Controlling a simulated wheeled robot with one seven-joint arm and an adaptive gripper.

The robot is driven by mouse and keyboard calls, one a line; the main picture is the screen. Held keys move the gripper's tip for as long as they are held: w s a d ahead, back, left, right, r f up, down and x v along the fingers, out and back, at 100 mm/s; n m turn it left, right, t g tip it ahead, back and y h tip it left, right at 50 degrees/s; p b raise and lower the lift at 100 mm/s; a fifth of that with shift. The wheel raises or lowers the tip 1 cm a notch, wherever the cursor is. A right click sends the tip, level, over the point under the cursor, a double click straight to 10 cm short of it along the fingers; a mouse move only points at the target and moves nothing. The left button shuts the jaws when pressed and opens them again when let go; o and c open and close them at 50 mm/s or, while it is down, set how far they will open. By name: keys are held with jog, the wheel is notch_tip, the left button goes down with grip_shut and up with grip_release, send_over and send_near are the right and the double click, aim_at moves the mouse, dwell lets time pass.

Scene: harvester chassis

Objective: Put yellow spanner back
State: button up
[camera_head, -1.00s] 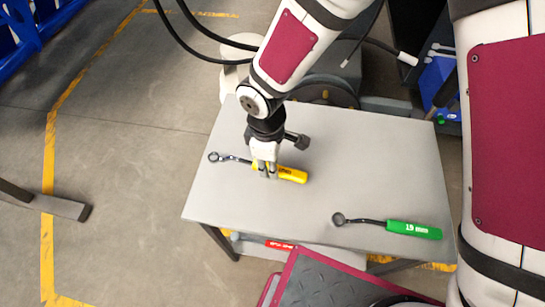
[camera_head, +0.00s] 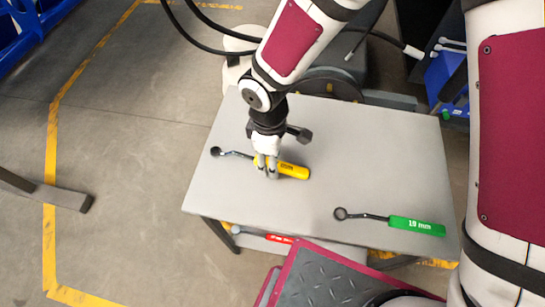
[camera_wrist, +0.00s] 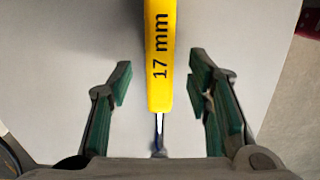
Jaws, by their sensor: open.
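The yellow spanner (camera_head: 291,170) lies on the grey tabletop, its dark ring end to the left and its yellow handle to the right. In the wrist view its handle (camera_wrist: 160,60) reads "17 mm" and runs down between my fingers. My gripper (camera_head: 266,172) is right over the spanner, near where the handle meets the shaft. In the wrist view my gripper (camera_wrist: 162,95) is open, with green-padded fingers on both sides of the handle and a gap on each side. The fingers do not touch the handle there. The lower shaft is partly hidden by my gripper.
A green-handled spanner (camera_head: 416,226) marked 19 mm lies on the table (camera_head: 370,150) at the front right. A red-handled tool (camera_head: 279,238) lies on a level below the tabletop. The tabletop between and behind the two spanners is clear.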

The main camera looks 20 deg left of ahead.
notch_tip(320, 180, up, 12)
jog(key=shift+a+f, duration=0.25)
jog(key=shift+a, duration=0.05)
dwell(0.3)
jog(key=w+d+r+m+t+p, duration=0.1)
jog(key=w+d+r+m, duration=0.1)
jog(key=d+r+m, duration=0.6)
jog(key=w+d+r+m+t, duration=0.1)
jog(key=w+d+r, duration=0.1)
jog(key=d+r, duration=0.75)
jog(key=s+d+r+m+t, duration=0.1)
jog(key=s+d+m, duration=0.4)
jog(key=d, duration=0.3)
jog(key=s+d+r+m+t+p, duration=0.1)
jog(key=s+d+r+m, duration=0.1)
jog(key=s+d+m, duration=0.3)
jog(key=s+d, duration=0.1)
jog(key=d, duration=0.3)
jog(key=shift+s+r+m+y, duration=0.2)
jog(key=shift+m+y, duration=0.1)
jog(key=shift+m, duration=0.1)
jog(key=shift+d, duration=0.1)
